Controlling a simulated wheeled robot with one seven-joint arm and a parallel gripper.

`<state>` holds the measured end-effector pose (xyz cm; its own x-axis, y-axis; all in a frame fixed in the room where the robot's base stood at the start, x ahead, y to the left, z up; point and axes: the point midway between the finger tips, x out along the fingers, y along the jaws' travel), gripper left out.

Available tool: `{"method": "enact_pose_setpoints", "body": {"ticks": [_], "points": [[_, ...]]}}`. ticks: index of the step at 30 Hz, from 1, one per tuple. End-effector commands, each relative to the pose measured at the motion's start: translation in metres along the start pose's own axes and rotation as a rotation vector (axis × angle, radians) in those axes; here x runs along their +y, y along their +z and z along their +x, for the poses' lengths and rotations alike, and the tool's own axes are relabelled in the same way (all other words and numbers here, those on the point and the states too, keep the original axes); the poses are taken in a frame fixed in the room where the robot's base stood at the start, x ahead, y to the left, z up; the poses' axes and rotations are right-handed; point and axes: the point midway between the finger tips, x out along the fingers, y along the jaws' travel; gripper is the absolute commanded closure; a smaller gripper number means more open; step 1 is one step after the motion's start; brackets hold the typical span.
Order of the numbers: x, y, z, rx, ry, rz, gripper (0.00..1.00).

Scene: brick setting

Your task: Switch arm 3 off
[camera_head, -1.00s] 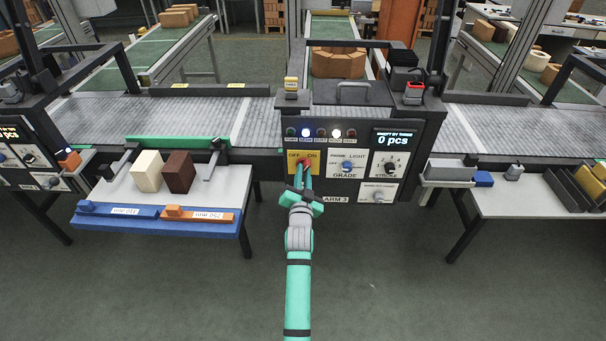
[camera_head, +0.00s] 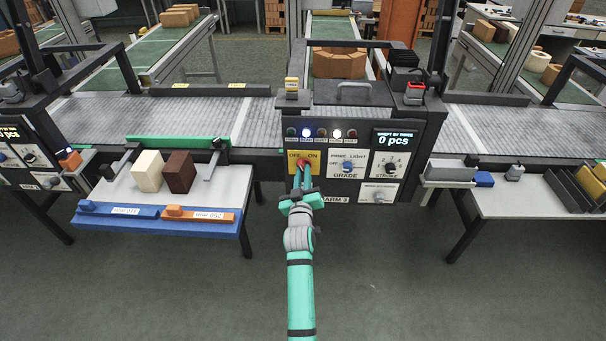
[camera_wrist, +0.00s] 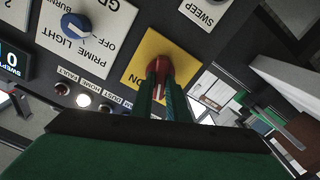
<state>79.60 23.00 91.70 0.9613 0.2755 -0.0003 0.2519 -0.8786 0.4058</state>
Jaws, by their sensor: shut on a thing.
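The ARM 3 control panel (camera_head: 380,137) faces me at the conveyor. Its red OFF/ON switch (camera_head: 303,164) sits on a yellow plate at the panel's left. My gripper (camera_head: 302,176) reaches up to it, and its fingers are shut on the red knob. In the wrist view the red knob (camera_wrist: 158,68) shows between the two green fingers, with a white mark on it, on the yellow plate (camera_wrist: 188,62). The ON label is visible there; the OFF label is hidden in that view.
The panel also bears a blue grade knob (camera_head: 347,167), a black stroke knob (camera_head: 390,167) and a display (camera_head: 395,138) reading 0 pcs. A white table (camera_head: 215,190) with a cream block (camera_head: 147,171) and a brown block (camera_head: 179,172) stands left. The floor in front is clear.

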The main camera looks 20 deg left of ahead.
Motion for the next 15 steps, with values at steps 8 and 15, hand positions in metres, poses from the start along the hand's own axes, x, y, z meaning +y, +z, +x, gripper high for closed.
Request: {"method": "enact_pose_setpoints", "body": {"ticks": [8,15], "points": [[0.0001,-0.0005,0.0003,0.001,0.001,-0.212,1.0],[-0.0005,-0.0007,0.0003,0.001,0.001,-0.327,1.0]]}}
